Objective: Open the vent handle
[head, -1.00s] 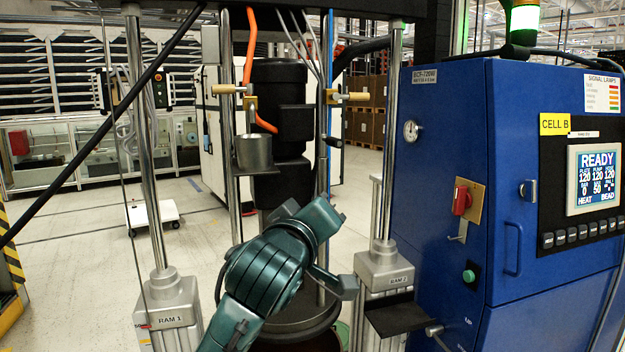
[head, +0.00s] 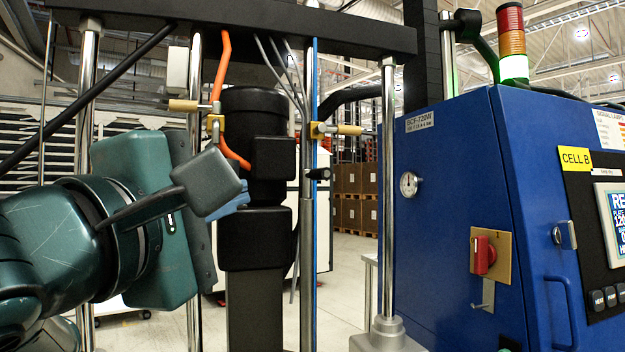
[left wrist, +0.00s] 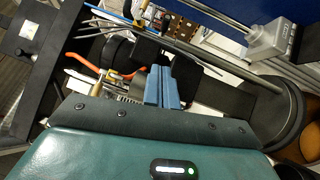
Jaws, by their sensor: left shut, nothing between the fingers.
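Two brass valves with tan bar handles sit on the upright pipes: a left one (head: 183,105) beside the orange hose and a right one (head: 350,129) beside the blue line. A small black lever (head: 318,174) shows on the pipe below the right valve. No label marks which is the vent handle. My left gripper (head: 238,196) is shut and empty, with its blue fingers in front of the black pump body (head: 255,238), below the left valve. In the left wrist view the fingers (left wrist: 165,86) are together, pointing towards the pump. My right gripper is not in view.
An orange hose (head: 222,65) hangs beside the left valve. The black crossbeam (head: 260,32) spans above, and a chrome ram rod (head: 388,200) stands right of the pump. The blue control cabinet (head: 450,200) with a red switch (head: 484,255) fills the right side.

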